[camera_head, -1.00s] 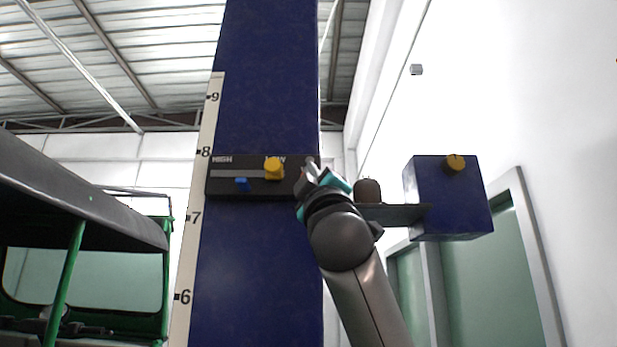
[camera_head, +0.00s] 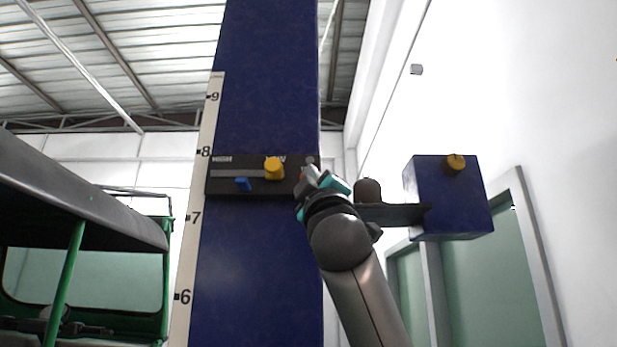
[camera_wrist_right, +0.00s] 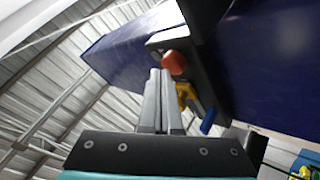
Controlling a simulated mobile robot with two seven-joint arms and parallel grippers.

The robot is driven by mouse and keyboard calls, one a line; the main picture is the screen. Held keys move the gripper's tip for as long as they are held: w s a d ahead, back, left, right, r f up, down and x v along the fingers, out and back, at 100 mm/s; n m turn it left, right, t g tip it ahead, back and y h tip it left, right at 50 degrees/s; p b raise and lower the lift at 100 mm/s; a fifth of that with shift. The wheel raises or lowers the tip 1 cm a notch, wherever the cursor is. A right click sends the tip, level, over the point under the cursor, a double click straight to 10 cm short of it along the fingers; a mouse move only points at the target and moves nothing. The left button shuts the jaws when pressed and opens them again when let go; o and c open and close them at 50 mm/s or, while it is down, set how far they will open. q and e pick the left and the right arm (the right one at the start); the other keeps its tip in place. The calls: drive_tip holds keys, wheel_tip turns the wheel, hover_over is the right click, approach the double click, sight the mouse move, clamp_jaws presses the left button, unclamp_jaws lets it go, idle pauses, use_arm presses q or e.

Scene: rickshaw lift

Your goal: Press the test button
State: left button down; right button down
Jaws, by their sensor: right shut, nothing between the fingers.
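A round orange-red button (camera_wrist_right: 174,62) sits on the dark control panel in the right wrist view. In the head view it is mostly hidden behind my right gripper, at the right end of the panel (camera_head: 240,190). My right gripper (camera_head: 311,169) is shut and empty in front of that end. In the right wrist view its closed fingertips (camera_wrist_right: 158,74) are just below and left of the button. I cannot tell whether they touch it. My left gripper is in neither view.
A yellow knob (camera_head: 273,169) and a blue tab (camera_head: 242,184) are on the panel, left of my gripper. The panel is on a tall blue column (camera_head: 262,260). A blue box (camera_head: 448,200) juts out at right. A green rickshaw (camera_head: 75,265) stands at left.

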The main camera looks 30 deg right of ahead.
drive_tip(key=shift+w+d, duration=0.2)
drive_tip(key=shift+w, duration=0.2)
idle(0.7)
idle(0.3)
drive_tip(key=shift+s+a+b, duration=0.35)
drive_tip(key=shift+s+a, duration=0.1)
drive_tip(key=shift+s, duration=0.35)
drive_tip(key=s+a, duration=0.1)
drive_tip(key=s+b, duration=0.1)
drive_tip(key=s+a, duration=0.1)
drive_tip(key=s, duration=0.1)
drive_tip(key=shift+s+a+b, duration=0.1)
drive_tip(key=shift+a+b, duration=0.2)
drive_tip(key=shift+b, duration=0.05)
idle(0.6)
